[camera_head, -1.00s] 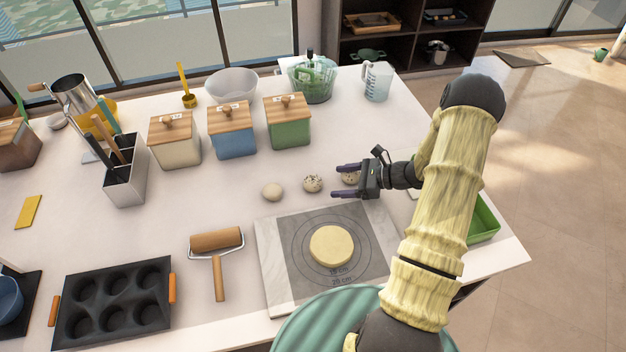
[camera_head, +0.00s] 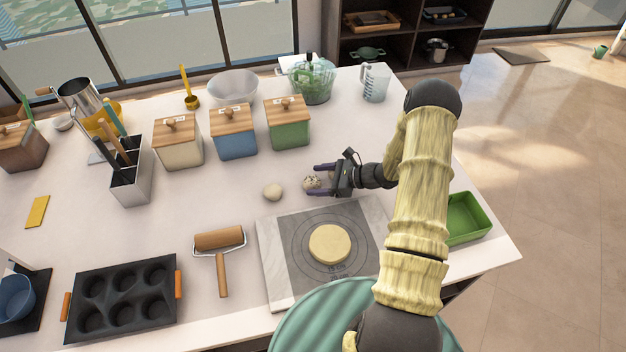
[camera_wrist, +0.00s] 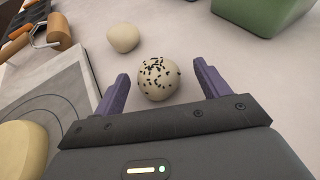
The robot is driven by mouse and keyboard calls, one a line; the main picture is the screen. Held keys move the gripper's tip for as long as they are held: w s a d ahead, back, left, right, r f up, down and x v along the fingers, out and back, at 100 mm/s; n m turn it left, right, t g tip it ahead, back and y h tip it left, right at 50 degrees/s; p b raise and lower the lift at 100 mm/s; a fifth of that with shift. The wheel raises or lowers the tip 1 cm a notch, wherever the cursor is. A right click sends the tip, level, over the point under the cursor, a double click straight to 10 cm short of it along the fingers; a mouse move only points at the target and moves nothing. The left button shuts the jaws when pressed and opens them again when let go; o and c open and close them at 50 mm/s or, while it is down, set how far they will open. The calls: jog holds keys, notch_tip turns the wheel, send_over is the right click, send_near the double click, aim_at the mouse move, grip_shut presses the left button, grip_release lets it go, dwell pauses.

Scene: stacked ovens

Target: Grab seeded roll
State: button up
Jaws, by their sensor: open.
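A round pale roll with black seeds (camera_wrist: 158,79) lies on the white counter between the two purple fingers of my gripper (camera_wrist: 161,75) in the wrist view. In the head view the seeded roll (camera_head: 311,182) sits at the fingertips of my gripper (camera_head: 318,180). The fingers are apart, one on each side of the roll, with gaps still visible in the wrist view. A plain roll (camera_head: 272,191) lies to its left; it also shows in the wrist view (camera_wrist: 123,38). A further roll from the earlier frame is mostly hidden by my gripper.
A grey pastry board (camera_head: 268,270) with a flat dough disc (camera_head: 330,244) lies in front. A rolling pin (camera_head: 220,240) lies left of it. Blue (camera_head: 234,142) and green (camera_head: 288,133) canisters stand behind. A green tray (camera_head: 468,218) is at the right.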

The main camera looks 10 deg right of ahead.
aim_at(317, 180)
jog(key=shift+s+a+f, duration=0.35)
jog(key=shift+a+f, duration=0.2)
jog(key=shift+f, duration=0.15)
jog(key=c, duration=1)
jog(key=shift+c, duration=0.2)
jog(key=shift+w+r+b, duration=0.25)
jog(key=shift+r+b, duration=0.25)
jog(key=shift+r, duration=0.3)
notch_tip(317, 180, up, 9)
jog(key=shift+w+d+f+b, duration=0.15)
jog(key=shift+f+b, duration=0.05)
jog(key=shift+b, duration=0.55)
